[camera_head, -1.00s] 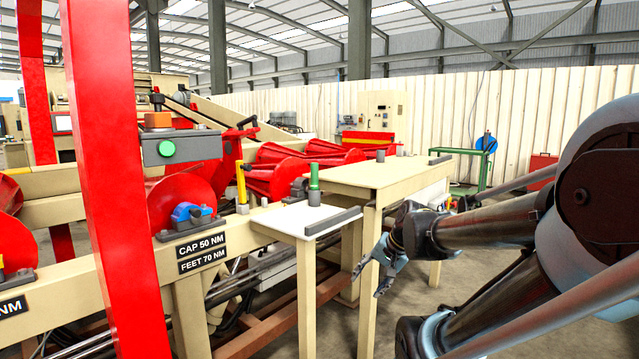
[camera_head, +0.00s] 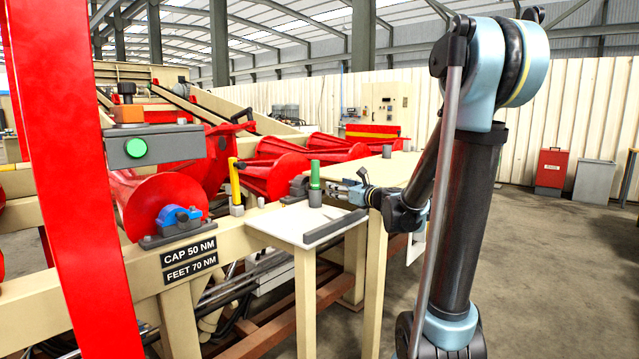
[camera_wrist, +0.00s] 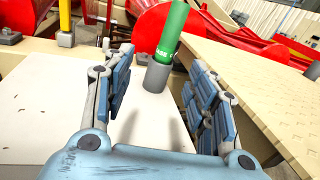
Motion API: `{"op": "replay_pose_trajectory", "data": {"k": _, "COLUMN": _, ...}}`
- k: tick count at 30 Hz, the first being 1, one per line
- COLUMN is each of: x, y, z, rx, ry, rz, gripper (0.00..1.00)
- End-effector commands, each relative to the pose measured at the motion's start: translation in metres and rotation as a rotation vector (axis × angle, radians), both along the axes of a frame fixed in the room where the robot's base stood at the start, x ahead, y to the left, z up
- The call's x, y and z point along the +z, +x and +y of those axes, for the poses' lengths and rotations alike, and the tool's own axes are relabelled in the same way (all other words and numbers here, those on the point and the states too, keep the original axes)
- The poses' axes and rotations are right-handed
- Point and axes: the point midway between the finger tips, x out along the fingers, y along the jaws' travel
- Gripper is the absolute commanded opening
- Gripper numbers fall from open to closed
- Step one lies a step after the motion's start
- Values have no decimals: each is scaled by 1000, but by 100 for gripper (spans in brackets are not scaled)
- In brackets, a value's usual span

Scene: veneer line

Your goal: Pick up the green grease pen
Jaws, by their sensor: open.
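The green grease pen (camera_head: 315,176) stands upright in a small grey holder (camera_head: 315,198) on the small white-topped table (camera_head: 290,224). In the wrist view the pen (camera_wrist: 171,30) rises from the holder (camera_wrist: 157,76), a little beyond the fingertips and between the lines of the two fingers. My gripper (camera_wrist: 157,80) is open and empty, with blue pads on both fingers. In the head view my gripper (camera_head: 340,187) is just right of the pen, at about the holder's height. I cannot tell from these views whether any finger touches the holder.
A dark bar (camera_head: 336,226) lies along the white table's right edge. A larger beige table (camera_head: 385,168) adjoins on the right. A yellow-handled tool (camera_head: 235,182) stands in a holder at left. Red rollers (camera_head: 275,172) lie behind. A red post (camera_head: 70,170) blocks the left foreground.

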Motion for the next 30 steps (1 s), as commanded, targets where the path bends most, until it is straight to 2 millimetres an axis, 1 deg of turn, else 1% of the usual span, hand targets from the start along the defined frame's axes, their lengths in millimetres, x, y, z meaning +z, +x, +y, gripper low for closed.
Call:
{"op": "replay_pose_trajectory", "data": {"k": 4, "x": 2, "y": 12, "z": -6, "rx": -25, "ry": 68, "rz": 26, "gripper": 52}}
{"op": "replay_pose_trajectory", "data": {"k": 8, "x": 2, "y": 27, "z": -3, "rx": -33, "ry": 74, "rz": 28, "gripper": 52}}
{"op": "replay_pose_trajectory", "data": {"k": 14, "x": 2, "y": 54, "z": 11, "rx": -40, "ry": 72, "rz": 27, "gripper": 52}}
{"op": "replay_pose_trajectory", "data": {"k": 24, "x": 2, "y": 98, "z": 43, "rx": -41, "ry": 70, "rz": 27, "gripper": 52}}
{"op": "replay_pose_trajectory", "data": {"k": 30, "x": 2, "y": 109, "z": 52, "rx": -41, "ry": 69, "rz": 26, "gripper": 52}}
